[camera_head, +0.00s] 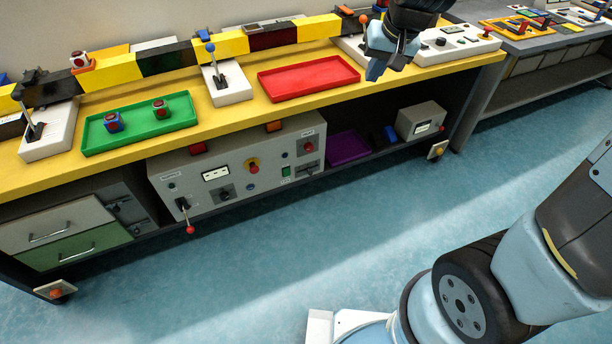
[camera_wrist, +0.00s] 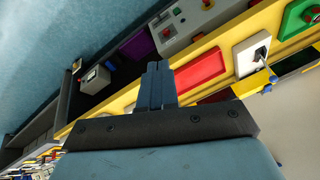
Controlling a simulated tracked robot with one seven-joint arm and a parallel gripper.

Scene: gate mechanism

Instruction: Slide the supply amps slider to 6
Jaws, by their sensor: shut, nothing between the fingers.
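My gripper (camera_head: 376,66) is shut and empty. It is above the right part of the yellow bench, right of the red tray, and hides part of the white control panel (camera_head: 462,46) there. The shut fingers (camera_wrist: 155,82) also show in the wrist view. A grey control cabinet (camera_head: 225,167) on the lower shelf carries a meter, buttons, a yellow-and-red knob and a red-tipped lever. Its corner shows in the wrist view (camera_wrist: 172,48). I cannot pick out the supply amps slider or read its scale; the labels are too small.
The yellow bench (camera_head: 232,119) holds a red tray (camera_head: 310,64), a green tray (camera_head: 140,143) with two small blocks, and white lever bases (camera_head: 232,90). A purple tray (camera_head: 347,147) and a small grey box (camera_head: 417,118) sit on the lower shelf. The blue floor (camera_head: 260,270) in front is clear.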

